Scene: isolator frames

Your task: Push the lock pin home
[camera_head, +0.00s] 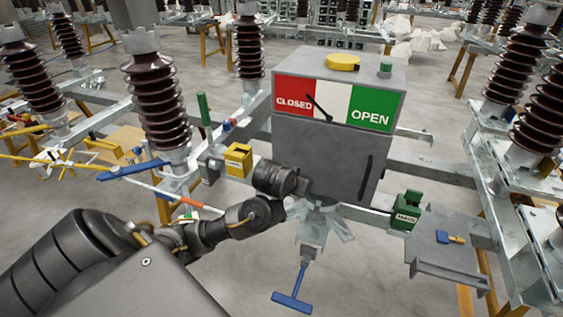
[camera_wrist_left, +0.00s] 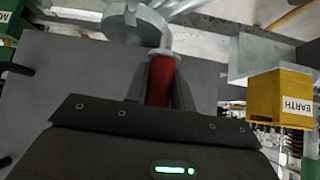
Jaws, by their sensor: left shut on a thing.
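My left gripper (camera_head: 308,190) is at the lower front of the grey mechanism box (camera_head: 325,160), its fingers small and hard to make out in the head view. In the left wrist view the gripper (camera_wrist_left: 160,82) is shut on a red cylindrical grip (camera_wrist_left: 161,76), which looks like the lock pin's handle. Bright metal continues beyond the grip, beside a rounded grey metal part (camera_wrist_left: 135,24). How deep the pin sits cannot be told. The pin is hidden in the head view. My right gripper is not in view.
The box has a CLOSED/OPEN plate with a black pointer (camera_head: 318,107). A yellow EARTH block (camera_head: 238,160) stands left, a green MAIN block (camera_head: 406,211) right. A blue T-handle (camera_head: 293,300) hangs below. A grey tray (camera_head: 445,262) is at the right.

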